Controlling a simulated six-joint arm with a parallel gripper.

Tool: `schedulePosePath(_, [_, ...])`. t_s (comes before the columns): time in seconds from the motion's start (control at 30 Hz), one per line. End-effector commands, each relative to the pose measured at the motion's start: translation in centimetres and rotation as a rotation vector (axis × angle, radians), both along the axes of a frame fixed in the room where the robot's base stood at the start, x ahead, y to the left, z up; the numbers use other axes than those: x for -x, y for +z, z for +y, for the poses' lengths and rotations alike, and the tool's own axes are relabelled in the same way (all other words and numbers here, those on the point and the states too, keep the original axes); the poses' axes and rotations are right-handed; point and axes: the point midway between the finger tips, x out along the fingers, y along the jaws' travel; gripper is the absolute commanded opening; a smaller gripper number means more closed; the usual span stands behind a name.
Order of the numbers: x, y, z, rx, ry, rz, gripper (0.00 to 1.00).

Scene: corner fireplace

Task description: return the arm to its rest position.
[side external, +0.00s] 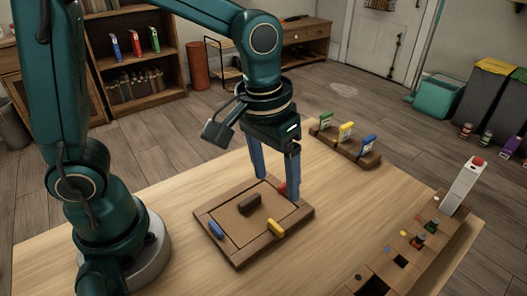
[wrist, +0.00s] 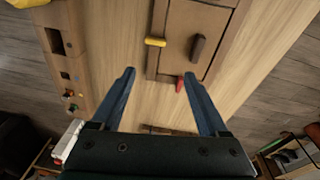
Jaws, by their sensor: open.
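My gripper (side external: 272,172) is open and empty, pointing down above the back right edge of a wooden board. Its two blue fingers also show in the wrist view (wrist: 160,95), spread wide with bare table between them. The wooden board (side external: 232,255) lies on the table and carries a lid panel with a dark brown handle (side external: 249,203). A blue peg (side external: 216,230), a yellow peg (side external: 276,228) and a red peg (side external: 282,187) sit at its edges.
A wooden rack (side external: 366,158) with green, yellow and blue tags stands at the back of the table. A long wooden tray (side external: 455,232) with square holes and a white carton (side external: 462,187) lines the right edge. The table's front left (side external: 190,277) is clear.

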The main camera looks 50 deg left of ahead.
Motion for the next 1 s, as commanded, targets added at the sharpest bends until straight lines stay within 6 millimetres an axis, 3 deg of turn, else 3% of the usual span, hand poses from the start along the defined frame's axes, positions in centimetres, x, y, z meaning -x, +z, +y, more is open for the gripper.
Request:
schedulePosePath(0.03, [0.2, 1.4, 0.8, 0.010, 0.019, -0.049, 0.78])
schedulePosePath(0.2, [2.0, 4.5, 3.1, 0.021, 0.043, -0.179, 0.78])
schedulePosePath(0.4, [4.8, 6.2, 5.2, 0.001, 0.030, -0.313, 0.78])
schedulePosePath(0.57, [6.9, 6.1, 6.2, -0.031, -0.006, -0.379, 0.78])
schedulePosePath(0.73, [8.4, 4.7, 6.4, -0.061, -0.081, -0.374, 0.78])
schedulePosePath(1.0, [8.4, 4.6, 6.4, -0.071, -0.117, -0.368, 0.78])
